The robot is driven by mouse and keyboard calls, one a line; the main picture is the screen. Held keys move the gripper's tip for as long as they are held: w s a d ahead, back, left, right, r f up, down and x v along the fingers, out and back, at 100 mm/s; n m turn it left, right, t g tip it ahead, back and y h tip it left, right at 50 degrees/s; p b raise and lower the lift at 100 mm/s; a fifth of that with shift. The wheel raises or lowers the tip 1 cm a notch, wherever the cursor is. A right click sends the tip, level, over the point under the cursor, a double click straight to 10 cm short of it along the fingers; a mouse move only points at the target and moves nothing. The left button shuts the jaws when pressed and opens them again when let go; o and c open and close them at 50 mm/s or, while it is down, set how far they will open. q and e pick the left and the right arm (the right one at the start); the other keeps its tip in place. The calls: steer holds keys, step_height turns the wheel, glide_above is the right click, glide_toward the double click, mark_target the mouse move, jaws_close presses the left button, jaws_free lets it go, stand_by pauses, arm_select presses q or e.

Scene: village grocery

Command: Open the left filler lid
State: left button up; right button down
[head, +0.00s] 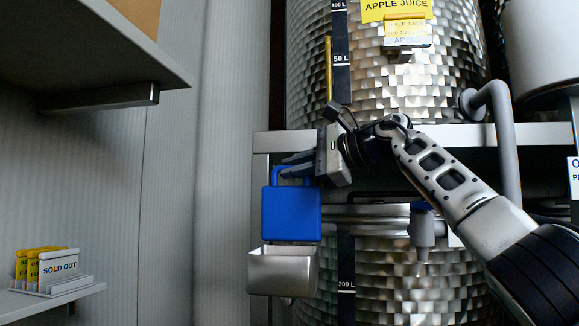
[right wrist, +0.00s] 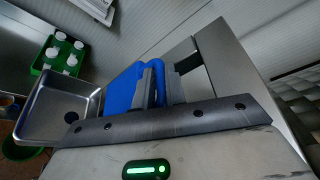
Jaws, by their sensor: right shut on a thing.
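The blue lid (head: 291,214) shows in the head view as a flat square facing me, with a blue loop handle on top. It stands upright just above an open steel box (head: 282,272) in front of the lower tank. My right gripper (head: 296,170) comes in from the right and is shut on the lid's handle. In the right wrist view the blue lid (right wrist: 122,92) lies at the grey fingers (right wrist: 151,84), which partly hide it. The exact grip on the handle is partly hidden. My left gripper is not in view.
A steel tank (head: 440,80) labelled apple juice stands above, behind a metal rail (head: 480,135). A grey pipe (head: 506,140) and a blue-topped tap (head: 422,225) are near my right arm. A shelf with sign cards (head: 58,262) is at the lower left. The wrist view shows a green crate (right wrist: 50,80) of bottles.

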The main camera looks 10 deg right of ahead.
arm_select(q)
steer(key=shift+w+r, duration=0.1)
arm_select(e)
steer(key=shift+s+r, duration=0.1)
steer(key=shift+r, duration=0.2)
steer(key=c, duration=1.5)
jaws_free()
steer(key=shift+o, duration=0.2)
steer(key=shift+f, duration=0.1)
steer(key=shift+d+f, duration=0.1)
steer(key=shift+d, duration=0.05)
arm_select(q)
steer(key=b, duration=0.1)
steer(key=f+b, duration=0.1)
steer(key=b, duration=0.1)
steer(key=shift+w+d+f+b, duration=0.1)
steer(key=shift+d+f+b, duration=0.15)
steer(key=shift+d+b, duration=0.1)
arm_select(e)
steer(key=v, duration=1.5)
steer(key=shift+s+d, duration=0.25)
steer(key=shift+s, duration=0.05)
